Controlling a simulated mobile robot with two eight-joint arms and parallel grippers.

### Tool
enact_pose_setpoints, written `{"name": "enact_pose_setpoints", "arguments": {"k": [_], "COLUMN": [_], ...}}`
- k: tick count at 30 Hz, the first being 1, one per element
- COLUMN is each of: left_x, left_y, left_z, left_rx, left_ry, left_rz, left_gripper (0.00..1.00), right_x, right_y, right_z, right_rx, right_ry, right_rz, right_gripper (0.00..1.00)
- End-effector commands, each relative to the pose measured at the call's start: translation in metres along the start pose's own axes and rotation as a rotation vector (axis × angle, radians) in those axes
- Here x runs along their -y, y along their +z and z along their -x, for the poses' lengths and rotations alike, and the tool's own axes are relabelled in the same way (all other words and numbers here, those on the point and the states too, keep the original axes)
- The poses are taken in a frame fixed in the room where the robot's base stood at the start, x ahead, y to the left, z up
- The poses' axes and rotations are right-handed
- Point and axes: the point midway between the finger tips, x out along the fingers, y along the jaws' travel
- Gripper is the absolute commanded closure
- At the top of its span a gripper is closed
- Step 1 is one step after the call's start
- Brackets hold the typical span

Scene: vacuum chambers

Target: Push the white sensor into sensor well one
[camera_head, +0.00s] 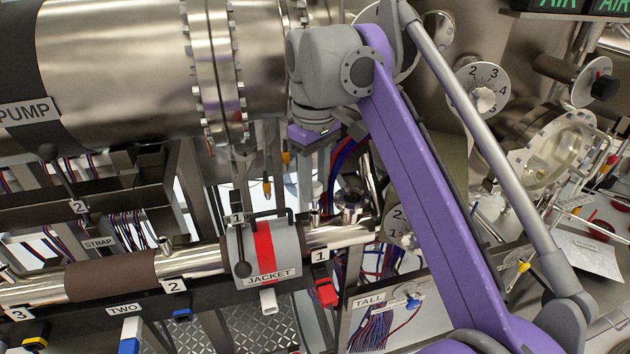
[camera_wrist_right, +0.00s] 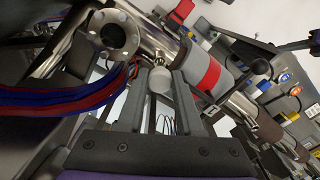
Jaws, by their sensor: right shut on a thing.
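My right gripper (camera_head: 317,184) points down at the pipe from above, and its fingers (camera_wrist_right: 160,90) are shut on the white sensor. The sensor (camera_head: 317,188) is a small white piece between the fingertips; its rounded head (camera_wrist_right: 160,80) shows in the wrist view. Sensor well one (camera_head: 315,215) is the short metal stub on the pipe by the label 1. The sensor appears in line just above the well. Whether its tip is inside the stub I cannot tell. My left gripper is not in view.
A grey jacket with a red band (camera_head: 264,250) and black levers wraps the pipe just left of the well. A round flange (camera_wrist_right: 113,34) and red and blue hoses (camera_wrist_right: 60,100) are close by. The large PUMP cylinder (camera_head: 120,70) is above left. Another stub (camera_head: 165,243) stands by label 2.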

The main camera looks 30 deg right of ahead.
Motion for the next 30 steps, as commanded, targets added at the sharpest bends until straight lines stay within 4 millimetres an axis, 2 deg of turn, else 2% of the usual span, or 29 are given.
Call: {"name": "enact_pose_setpoints", "arguments": {"k": [30], "left_x": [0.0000], "left_y": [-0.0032], "left_z": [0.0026], "left_rx": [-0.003], "left_ry": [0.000], "left_rz": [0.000], "left_gripper": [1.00], "right_x": [0.0000], "right_y": [0.0003], "right_z": [-0.0054], "right_rx": [0.000], "right_ry": [0.000], "right_rz": [0.000], "right_gripper": [1.00]}}
